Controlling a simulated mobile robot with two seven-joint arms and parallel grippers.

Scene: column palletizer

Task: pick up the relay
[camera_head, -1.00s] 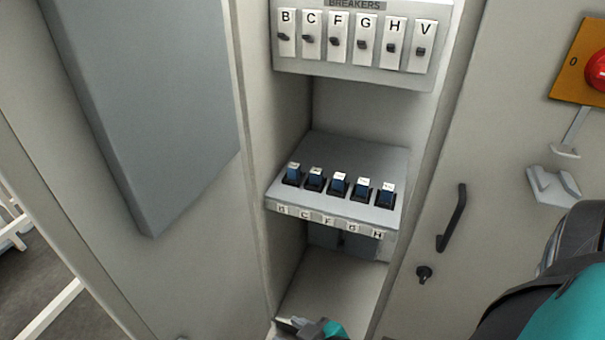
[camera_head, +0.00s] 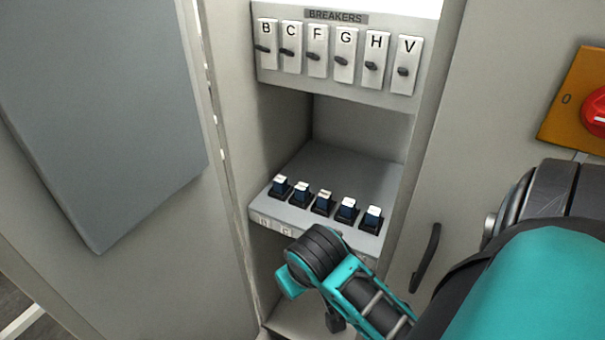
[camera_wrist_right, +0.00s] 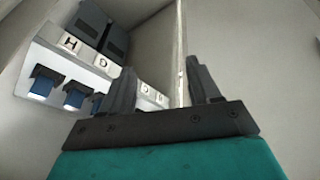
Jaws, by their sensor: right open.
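Several relays, small blue blocks with pale tops, stand in black sockets in a row on a grey shelf (camera_head: 350,170) inside the cabinet. The leftmost relay (camera_head: 280,187) and the rightmost relay (camera_head: 373,218) show clearly. Part of the row also shows at the left of the right wrist view, including one blue relay (camera_wrist_right: 45,82). My right gripper (camera_wrist_right: 160,85) is open, its two dark fingers apart with nothing seen between them. In the head view my right forearm and wrist are in front of the shelf's lower front, and the gripper's fingertips are hidden. My left gripper is not in view.
A breaker panel (camera_head: 337,55) with lettered switches is above the shelf. A grey door panel (camera_head: 100,120) stands at the left. A door handle (camera_head: 426,258) and a red knob on an orange plate (camera_head: 570,105) are at the right. The shelf front carries letter labels (camera_wrist_right: 70,42).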

